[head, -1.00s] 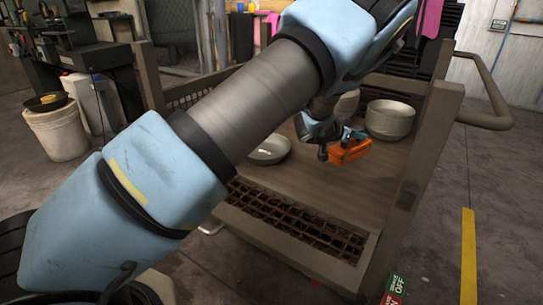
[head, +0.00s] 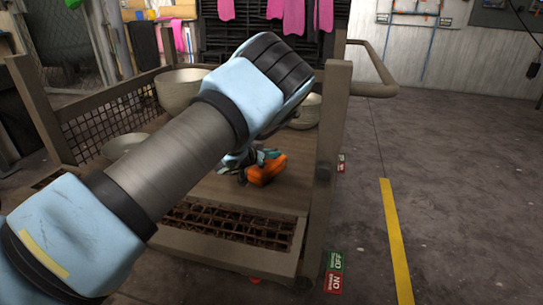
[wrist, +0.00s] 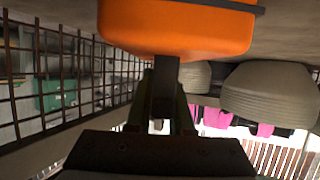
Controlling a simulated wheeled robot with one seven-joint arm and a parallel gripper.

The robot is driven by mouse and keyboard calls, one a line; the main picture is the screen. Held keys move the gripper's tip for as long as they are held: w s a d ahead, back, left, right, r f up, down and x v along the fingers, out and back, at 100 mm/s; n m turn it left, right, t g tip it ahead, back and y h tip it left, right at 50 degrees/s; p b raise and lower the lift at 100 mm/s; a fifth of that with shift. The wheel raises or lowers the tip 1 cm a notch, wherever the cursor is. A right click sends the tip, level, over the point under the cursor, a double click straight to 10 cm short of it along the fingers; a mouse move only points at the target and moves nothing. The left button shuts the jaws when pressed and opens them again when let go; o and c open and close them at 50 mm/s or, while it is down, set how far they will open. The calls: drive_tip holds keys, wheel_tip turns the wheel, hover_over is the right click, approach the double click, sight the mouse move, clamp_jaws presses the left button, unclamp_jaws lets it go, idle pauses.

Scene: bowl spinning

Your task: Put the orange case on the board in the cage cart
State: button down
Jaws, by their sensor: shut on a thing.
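The orange case (head: 268,170) is in the cage cart, low over the board (head: 215,190), the cart's brown floor. I cannot tell for sure whether its underside touches the board. My gripper (head: 248,167) is shut on the case, with my arm crossing in front and hiding part of the cart. In the wrist view, which looks upside down, the case (wrist: 175,28) fills the top middle, and my gripper's dark fingers (wrist: 164,78) reach up to it. The cage cart (head: 328,120) has brown posts and mesh sides.
A large bowl (head: 180,88) and a shallow bowl (head: 122,146) stand in the cart at left. Stacked bowls (head: 308,112) stand behind the case at right. A rusty grate (head: 228,222) lies along the cart's near edge. Open floor (head: 450,190) lies right of the cart.

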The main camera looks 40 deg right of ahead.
drive_tip(key=shift+r, duration=0.1)
drive_tip(key=c, duration=0.8)
unclamp_jaws()
drive_tip(key=shift+r, duration=0.1)
wheel_tip(320, 180, up, 4)
drive_tip(key=p, duration=0.3)
hover_over(259, 176)
drive_tip(key=w+a, duration=0.2)
drive_tip(key=shift+r, duration=0.2)
